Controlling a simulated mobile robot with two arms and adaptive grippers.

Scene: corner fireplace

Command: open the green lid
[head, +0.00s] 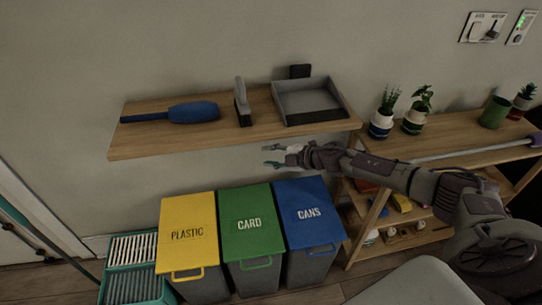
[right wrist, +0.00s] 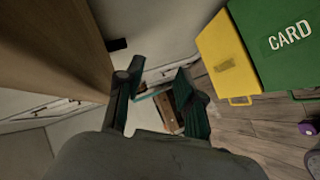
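The green lid (head: 250,218), marked CARD, lies shut on its grey bin between the yellow and blue lids. Its green handle (head: 256,263) is at the front edge. In the right wrist view the green lid (right wrist: 285,45) is at the upper right, partly cut off. My right gripper (head: 268,155) is above and behind the lids, just below the wall shelf, pointing left. It is apart from the green lid. In the right wrist view its two dark green fingers (right wrist: 157,88) are spread with nothing between them. My left gripper is in neither view.
The yellow PLASTIC lid (head: 188,230) is on the left, the blue CANS lid (head: 309,212) on the right. The wooden shelf (head: 150,146) above holds a blue brush and a dustpan. A plant shelf (head: 450,140) stands at right. Teal crates (head: 130,270) stand at left.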

